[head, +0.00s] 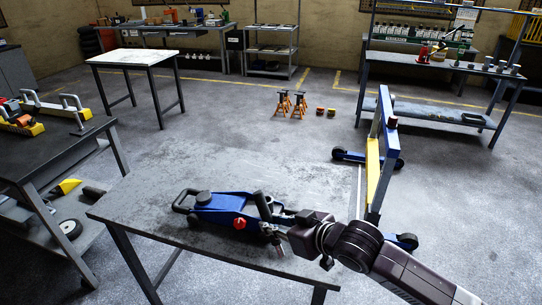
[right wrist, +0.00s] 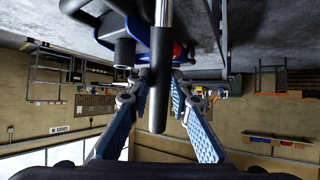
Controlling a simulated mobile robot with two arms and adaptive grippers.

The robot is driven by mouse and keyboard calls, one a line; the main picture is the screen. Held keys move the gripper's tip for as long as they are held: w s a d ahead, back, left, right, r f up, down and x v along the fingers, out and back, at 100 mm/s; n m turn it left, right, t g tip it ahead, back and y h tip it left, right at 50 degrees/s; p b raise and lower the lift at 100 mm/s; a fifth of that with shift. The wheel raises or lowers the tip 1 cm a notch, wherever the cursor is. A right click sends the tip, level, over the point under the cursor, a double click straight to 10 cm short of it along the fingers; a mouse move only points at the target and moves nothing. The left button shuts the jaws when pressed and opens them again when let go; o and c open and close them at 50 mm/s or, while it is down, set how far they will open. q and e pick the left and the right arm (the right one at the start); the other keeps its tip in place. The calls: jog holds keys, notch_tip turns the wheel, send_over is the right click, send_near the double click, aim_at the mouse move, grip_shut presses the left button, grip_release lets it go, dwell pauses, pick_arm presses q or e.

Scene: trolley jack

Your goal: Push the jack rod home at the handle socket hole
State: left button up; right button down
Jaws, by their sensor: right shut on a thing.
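The blue trolley jack (head: 218,203) lies on the grey steel table, with a black saddle on top and a red knob on its side. My right gripper (head: 280,228) is at the jack's right end. In the right wrist view, its blue-padded fingers (right wrist: 157,78) are closed around the jack rod (right wrist: 159,105), which has a dark grip and a bright metal shaft. The shaft runs toward the jack's blue body at the top of that view. The handle socket hole is hidden, and I cannot tell how deep the rod sits. My left gripper is out of view.
The table (head: 130,205) is bare behind and left of the jack. A blue and yellow crane frame (head: 376,160) stands close by on the right, near my arm. A dark workbench (head: 60,150) is at left. Orange jack stands (head: 291,104) are on the floor beyond.

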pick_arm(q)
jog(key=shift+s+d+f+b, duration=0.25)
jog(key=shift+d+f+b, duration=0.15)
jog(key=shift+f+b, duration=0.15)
pick_arm(e)
jog(key=w+r+t+y, duration=0.4)
jog(key=w+r, duration=0.7)
jog(key=r, duration=0.2)
jog(key=shift+w+a+r, duration=0.15)
jog(key=shift+w+r, duration=0.15)
jog(key=shift+w, duration=0.1)
pick_arm(q)
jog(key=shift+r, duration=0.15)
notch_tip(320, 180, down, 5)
jog(key=b, duration=0.4)
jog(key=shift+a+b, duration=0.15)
jog(key=shift+b, duration=0.15)
pick_arm(e)
notch_tip(320, 180, down, 6)
jog(key=shift+s+r, duration=0.1)
pick_arm(q)
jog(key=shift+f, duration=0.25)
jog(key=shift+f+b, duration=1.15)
jog(key=shift+b, duration=0.2)
pick_arm(e)
jog(key=shift+f, duration=1.3)
